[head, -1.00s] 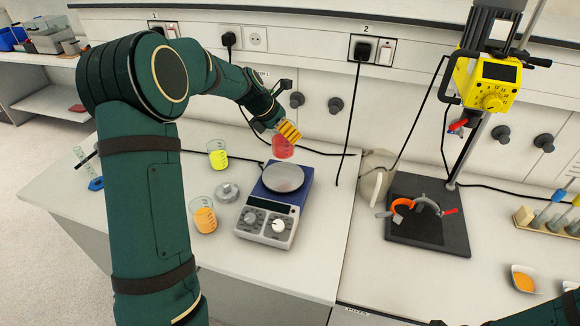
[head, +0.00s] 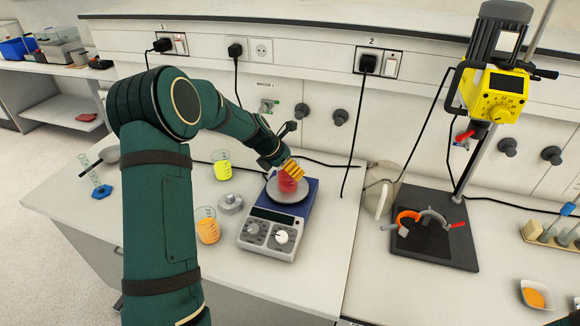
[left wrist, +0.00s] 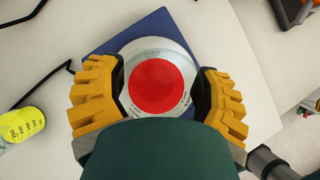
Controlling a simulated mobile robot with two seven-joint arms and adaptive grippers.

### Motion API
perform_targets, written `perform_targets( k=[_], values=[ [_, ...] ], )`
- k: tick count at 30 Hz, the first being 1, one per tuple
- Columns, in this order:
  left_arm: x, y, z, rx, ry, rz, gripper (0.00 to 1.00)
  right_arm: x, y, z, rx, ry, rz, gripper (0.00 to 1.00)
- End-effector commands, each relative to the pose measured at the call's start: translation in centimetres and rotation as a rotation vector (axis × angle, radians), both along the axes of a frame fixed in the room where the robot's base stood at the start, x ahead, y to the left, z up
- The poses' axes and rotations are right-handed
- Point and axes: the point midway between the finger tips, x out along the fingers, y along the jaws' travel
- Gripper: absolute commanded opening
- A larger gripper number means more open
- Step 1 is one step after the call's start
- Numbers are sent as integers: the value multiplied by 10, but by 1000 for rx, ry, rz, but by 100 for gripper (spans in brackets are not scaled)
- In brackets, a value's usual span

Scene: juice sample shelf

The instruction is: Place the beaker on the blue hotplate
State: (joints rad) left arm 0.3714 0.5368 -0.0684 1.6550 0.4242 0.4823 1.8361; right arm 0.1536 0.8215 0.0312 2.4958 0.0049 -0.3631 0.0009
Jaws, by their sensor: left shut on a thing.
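A beaker with red liquid (head: 287,184) is over the round plate of the blue hotplate (head: 268,240). My left gripper (head: 291,172) is shut on this beaker. In the left wrist view the red beaker (left wrist: 156,86) sits between the yellow fingers of the left gripper (left wrist: 157,100), and the blue hotplate (left wrist: 105,45) is beneath it. The beaker looks upright and at or just above the plate; I cannot tell if it touches. My right gripper is not in view.
Beakers with yellow liquid (head: 222,170) and orange liquid (head: 208,230) stand left of the hotplate, with a small metal weight (head: 230,203) between. A yellow stirrer (head: 494,92) on a stand is at the right. Cables run behind the hotplate.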

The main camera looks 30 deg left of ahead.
Motion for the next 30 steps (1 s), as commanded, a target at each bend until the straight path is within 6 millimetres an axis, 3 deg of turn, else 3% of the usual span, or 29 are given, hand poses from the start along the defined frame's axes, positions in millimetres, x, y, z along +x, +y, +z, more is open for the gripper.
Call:
perform_targets(
  k=[3, 4, 6, 17, 30],
  values=[
    [0, 0, -2, 0, -1, 1, 27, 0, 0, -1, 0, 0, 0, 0],
    [0, 0, -2, 0, 0, 0, 80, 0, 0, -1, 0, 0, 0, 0],
    [0, 0, -2, 0, 0, 0, 100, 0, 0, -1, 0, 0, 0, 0],
    [-1, 1, 3, 2, -1, 0, 100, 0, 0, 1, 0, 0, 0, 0],
    [-40, 21, 70, 3, -4, 1, 100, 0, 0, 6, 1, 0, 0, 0]
  ],
)
